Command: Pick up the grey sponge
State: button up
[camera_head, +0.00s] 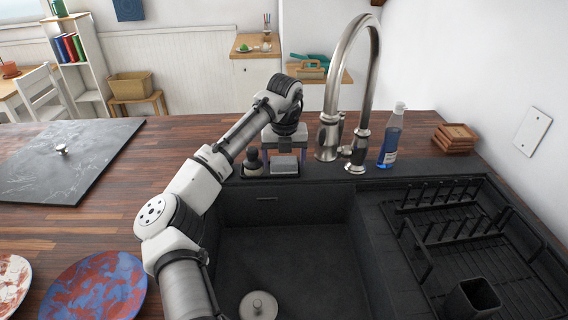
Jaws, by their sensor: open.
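The grey sponge (284,165) lies in a small dark caddy (276,193) at the back rim of the sink, left of the tap. My gripper (284,151) points down at the sponge and is open, with a finger towards each side of it. I cannot tell whether the fingers touch the sponge. The gripper hides part of the area behind the sponge.
A dark brush (252,162) stands just left of the sponge. The tall metal tap (357,105) and a blue soap bottle (391,137) stand to the right. A black dish rack (465,235) is at the right. The sink basin (290,265) holds only a round drain plug (258,305).

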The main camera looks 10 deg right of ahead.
aim_at(284, 160)
jog(key=c, duration=0.7)
notch_tip(284, 160, up, 20)
jog(key=shift+r+b, duration=0.1)
jog(key=shift+b, duration=0.3)
